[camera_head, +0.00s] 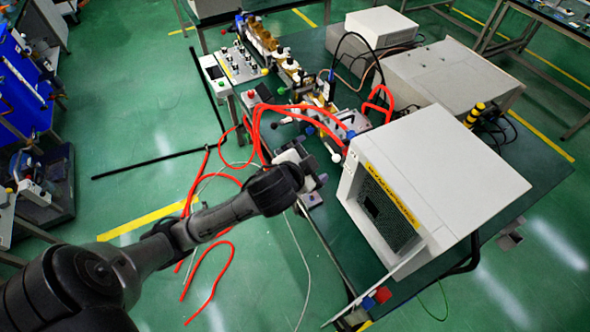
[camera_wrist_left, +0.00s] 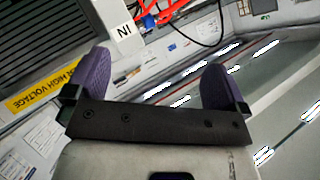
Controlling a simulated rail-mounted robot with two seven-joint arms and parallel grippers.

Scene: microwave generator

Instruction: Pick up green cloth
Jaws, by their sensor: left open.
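I cannot pick out a separate green cloth in either view. The tabletop (camera_head: 300,68) is dark green, and I cannot tell whether a cloth lies on it. My left gripper (camera_head: 316,190) is near the table's left edge, just left of the large white box. Its fingertips are hard to make out in the head view. In the left wrist view the two purple finger pads (camera_wrist_left: 155,85) stand wide apart, with nothing between them. My right gripper is not in view.
A large white box (camera_head: 455,170) with a vent and yellow label stands near the gripper. Red cables (camera_head: 215,262) hang over the table edge to the floor. Instruments (camera_head: 290,62) and a grey cabinet (camera_head: 440,75) fill the far table.

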